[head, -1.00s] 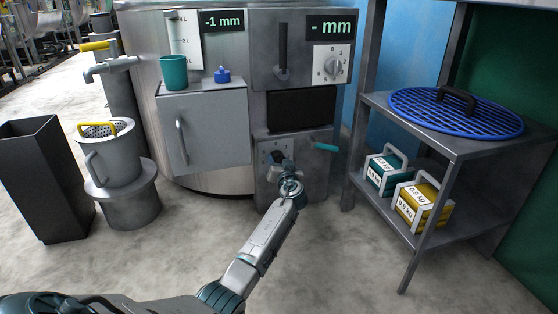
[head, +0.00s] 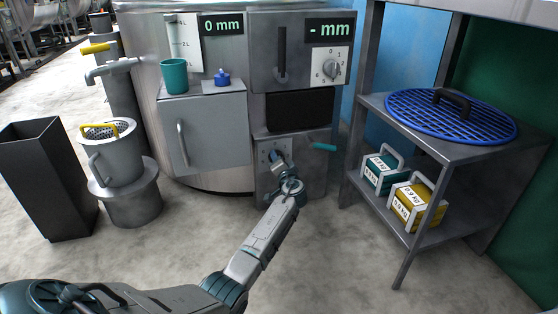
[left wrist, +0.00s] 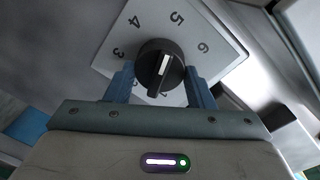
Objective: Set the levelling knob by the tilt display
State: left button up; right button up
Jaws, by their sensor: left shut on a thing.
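The levelling knob (left wrist: 160,66) is black with a white line, on a white plate (left wrist: 215,50) with numbers around it. My left gripper (left wrist: 160,80) is shut on the knob, one blue finger on each side. A display (head: 221,25) at the upper left of the machine reads 0 mm. A second display (head: 330,29) reads "- mm". My right gripper is not in view.
A second knob (head: 331,68) sits below the right display. A teal lever (head: 323,147) sticks out right of my gripper. A grey cabinet (head: 208,130) holds a teal cup (head: 174,76). A shelf (head: 470,145) with weights stands right. Floor in front is clear.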

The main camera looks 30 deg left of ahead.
pick_arm(q)
jog(key=shift+a, duration=0.1)
dwell(0.3)
jog(key=o, duration=1)
jog(key=shift+f, duration=0.1)
jog(key=shift+c, duration=0.2)
jog(key=shift+s, duration=0.1)
